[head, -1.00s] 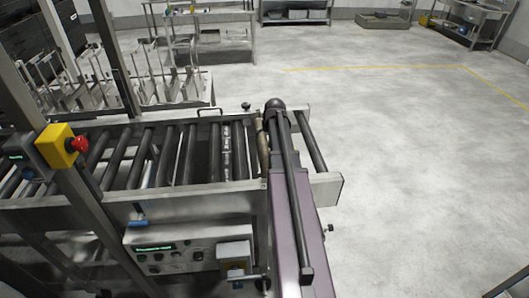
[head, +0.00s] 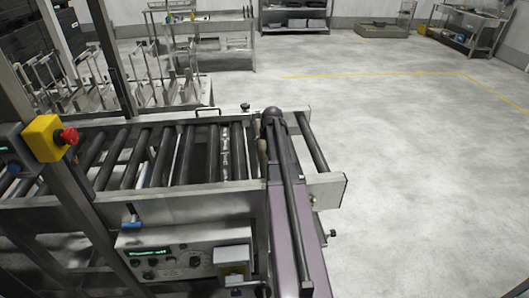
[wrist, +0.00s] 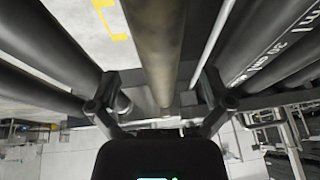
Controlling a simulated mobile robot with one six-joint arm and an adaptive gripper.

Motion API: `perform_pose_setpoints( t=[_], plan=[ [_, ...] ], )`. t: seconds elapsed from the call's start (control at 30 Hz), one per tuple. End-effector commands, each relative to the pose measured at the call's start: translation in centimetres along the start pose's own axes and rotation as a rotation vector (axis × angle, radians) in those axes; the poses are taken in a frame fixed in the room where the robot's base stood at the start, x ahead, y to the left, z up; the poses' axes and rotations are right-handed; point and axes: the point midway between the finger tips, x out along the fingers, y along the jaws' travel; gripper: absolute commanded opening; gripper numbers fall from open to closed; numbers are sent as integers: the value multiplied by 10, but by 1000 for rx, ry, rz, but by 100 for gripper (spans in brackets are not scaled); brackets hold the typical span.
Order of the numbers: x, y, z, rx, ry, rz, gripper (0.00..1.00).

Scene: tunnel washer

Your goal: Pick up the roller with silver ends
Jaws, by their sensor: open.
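A row of dark rollers (head: 163,155) lies across the conveyor in the head view. One roller (head: 226,152) there has pale silvery patches along it. A tan-grey roller (head: 262,150) shows partly beside my arm. In the wrist view a smooth olive-grey roller (wrist: 155,45) runs lengthwise between the fingers of my gripper (wrist: 158,92), which is open with a gap on both sides. Another dark roller with white lettering (wrist: 275,50) lies to its right. The ends of the olive-grey roller are not clearly visible, so I cannot tell whether they are silver. My gripper is hidden in the head view.
Dark rollers (wrist: 60,40) lie close on the left in the wrist view, and a thin pale rod (wrist: 213,40) runs near the right finger. The conveyor's side rail (head: 325,188) and control box (head: 165,262) are in front. The floor to the right is clear.

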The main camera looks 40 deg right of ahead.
Motion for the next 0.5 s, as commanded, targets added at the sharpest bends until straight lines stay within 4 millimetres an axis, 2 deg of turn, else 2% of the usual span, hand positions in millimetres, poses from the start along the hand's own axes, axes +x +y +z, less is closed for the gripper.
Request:
perform_pose_setpoints(
  t=[0.27, 0.5],
  plan=[
    [0, 0, 0, 0, 0, 0, 100],
    [10, 1, 2, -1, 0, 0, 100]
  ],
)
